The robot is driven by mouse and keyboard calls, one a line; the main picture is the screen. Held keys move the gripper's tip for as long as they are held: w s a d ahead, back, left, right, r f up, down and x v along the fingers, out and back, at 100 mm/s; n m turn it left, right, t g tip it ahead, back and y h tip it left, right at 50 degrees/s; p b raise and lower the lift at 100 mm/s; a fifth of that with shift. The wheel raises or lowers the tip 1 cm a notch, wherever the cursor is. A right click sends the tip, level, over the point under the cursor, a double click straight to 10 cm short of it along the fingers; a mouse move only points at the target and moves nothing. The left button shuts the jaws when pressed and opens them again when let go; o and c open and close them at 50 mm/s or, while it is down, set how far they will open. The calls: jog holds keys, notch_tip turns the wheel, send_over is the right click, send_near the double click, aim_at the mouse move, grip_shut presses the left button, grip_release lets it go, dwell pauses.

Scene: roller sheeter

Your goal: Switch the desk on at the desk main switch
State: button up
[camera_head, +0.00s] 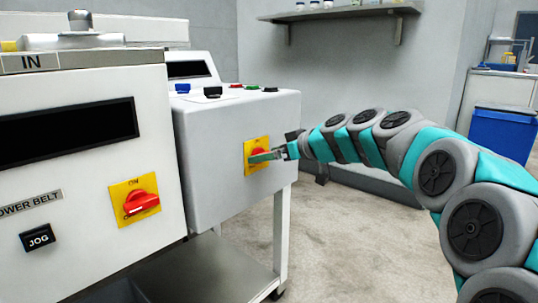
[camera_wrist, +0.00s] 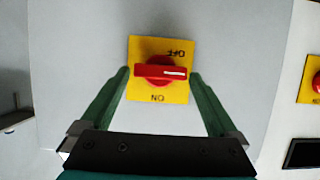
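The desk main switch is a red rotary knob on a yellow plate (camera_head: 249,168) on the front of the white desk housing (camera_head: 217,165). In the wrist view the red knob (camera_wrist: 160,73) lies horizontal, its white mark at the right end. The plate's inverted lettering reads OFF at upper right and ON at the bottom. My gripper (camera_head: 266,156) is at the switch; in the wrist view its two green fingers (camera_wrist: 160,76) are spread, one at each end of the knob. I cannot tell whether they touch it.
A second red switch on yellow (camera_head: 135,200) sits on the nearer machine, above the JOG button (camera_head: 38,238). Coloured buttons (camera_head: 237,87) are on the desk top. A blue bin (camera_head: 502,135) stands at right. The floor right of the desk is clear.

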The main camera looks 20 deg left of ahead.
jog(key=c, duration=1.1)
jog(key=shift+w+d+f+m+g+y+p, duration=0.1)
jog(key=shift+w+f+m+g+y+p, duration=0.15)
jog(key=shift+m+g+y+p, duration=1.4)
jog(key=shift+w+d+f+m+y+p, duration=0.2)
jog(key=shift+m+p, duration=0.6)
jog(key=shift+m, duration=2.1)
jog(key=shift+w+d+f+m+g+y+p, duration=0.1)
jog(key=shift+w+f+m+g+y+p, duration=0.15)
jog(key=shift+m+g+y+p, duration=1.4)
jog(key=shift+m+t+h+b, duration=0.45)
jog(key=shift+m+t+h, duration=0.25)
jog(key=shift+t+h, duration=0.1)
jog(key=o, duration=1.2)
